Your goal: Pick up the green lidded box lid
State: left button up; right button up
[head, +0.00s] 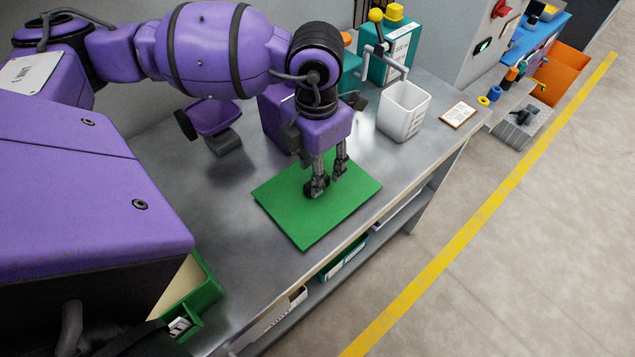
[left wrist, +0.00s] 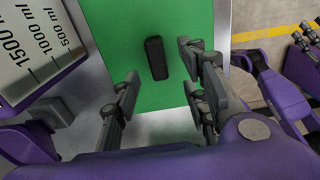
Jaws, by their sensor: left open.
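The green lid (head: 285,205) lies flat on the grey metal workbench; it also shows in the left wrist view (left wrist: 180,25) with a black handle (left wrist: 156,58) on top. My left gripper (head: 328,180) points down over the lid, with its fingers spread. In the left wrist view my left gripper (left wrist: 160,92) is open and empty, and the handle appears beyond the gap between its fingers. In the head view the fingers hide the handle. Whether the fingertips touch the lid is unclear.
A white measuring container (head: 403,110) stands behind the lid, with a teal dispenser (head: 390,50) beyond it. A framed card (head: 458,114) lies near the bench's far end. A green open box (head: 205,290) sits at lower left. The bench left of the lid is largely clear.

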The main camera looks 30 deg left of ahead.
pick_arm(q)
jog(key=f, duration=0.5)
jog(key=shift+w+a+f, duration=0.1)
jog(key=shift+w+f, duration=0.1)
jog(key=shift+w, duration=0.1)
grip_shut()
